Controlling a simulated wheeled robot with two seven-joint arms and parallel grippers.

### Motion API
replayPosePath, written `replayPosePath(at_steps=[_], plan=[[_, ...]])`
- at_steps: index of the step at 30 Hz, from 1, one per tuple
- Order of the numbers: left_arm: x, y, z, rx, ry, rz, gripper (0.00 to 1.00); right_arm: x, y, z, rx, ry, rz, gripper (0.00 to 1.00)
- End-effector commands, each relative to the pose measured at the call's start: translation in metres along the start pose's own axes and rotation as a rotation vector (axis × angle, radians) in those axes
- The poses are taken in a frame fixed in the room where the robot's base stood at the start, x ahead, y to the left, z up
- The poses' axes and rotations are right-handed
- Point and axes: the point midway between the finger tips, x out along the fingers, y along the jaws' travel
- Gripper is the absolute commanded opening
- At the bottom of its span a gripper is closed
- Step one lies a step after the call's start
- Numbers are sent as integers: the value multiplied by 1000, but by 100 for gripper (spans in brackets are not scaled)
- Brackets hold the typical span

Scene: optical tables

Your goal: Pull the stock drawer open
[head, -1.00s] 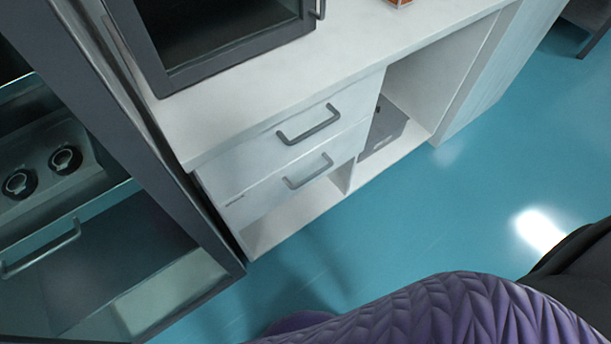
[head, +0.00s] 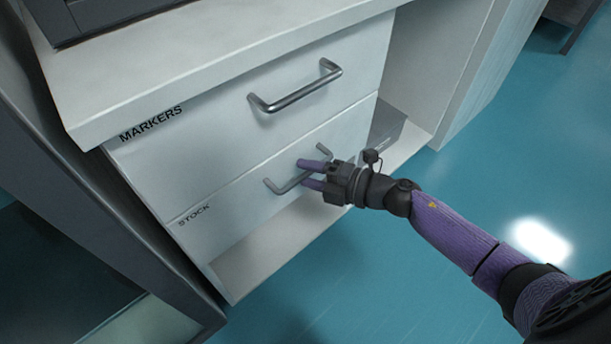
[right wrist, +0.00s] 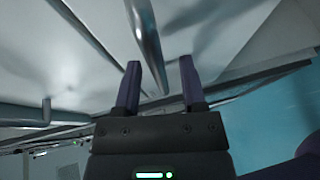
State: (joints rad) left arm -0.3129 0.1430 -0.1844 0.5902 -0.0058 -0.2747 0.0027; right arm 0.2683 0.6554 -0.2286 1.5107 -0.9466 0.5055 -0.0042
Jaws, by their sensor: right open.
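The stock drawer (head: 235,195) is the lower white drawer, labelled STOCK at its left, and it looks shut. Its grey bar handle (head: 279,189) is partly covered by my right gripper (head: 302,172). The right gripper's two purple fingers are open, one above and one below the bar in the head view. In the right wrist view a grey bar (right wrist: 146,40) runs down into the gap between the open fingers (right wrist: 160,64), closer to the left finger. I cannot tell whether a finger touches it. My left gripper is not in view.
The MARKERS drawer (head: 225,120) with its own bar handle (head: 300,88) is directly above, under the white counter top (head: 200,65). An open shelf space (head: 275,245) lies below. A dark-framed cabinet (head: 120,225) stands close at the left. The blue floor (head: 400,270) in front is clear.

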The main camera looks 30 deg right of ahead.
Motion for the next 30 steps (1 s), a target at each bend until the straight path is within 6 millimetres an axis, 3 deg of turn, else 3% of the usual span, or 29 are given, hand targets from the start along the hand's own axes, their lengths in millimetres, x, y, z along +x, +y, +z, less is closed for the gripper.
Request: replayPosePath(at_steps=[10,15,18,30], plan=[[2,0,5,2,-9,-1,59,7,0,0,2,-1,1,53],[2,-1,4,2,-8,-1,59,7,0,0,3,-1,0,17],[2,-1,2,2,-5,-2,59,7,0,0,3,-1,0,0],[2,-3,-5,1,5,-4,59,7,0,0,3,-1,0,0]])
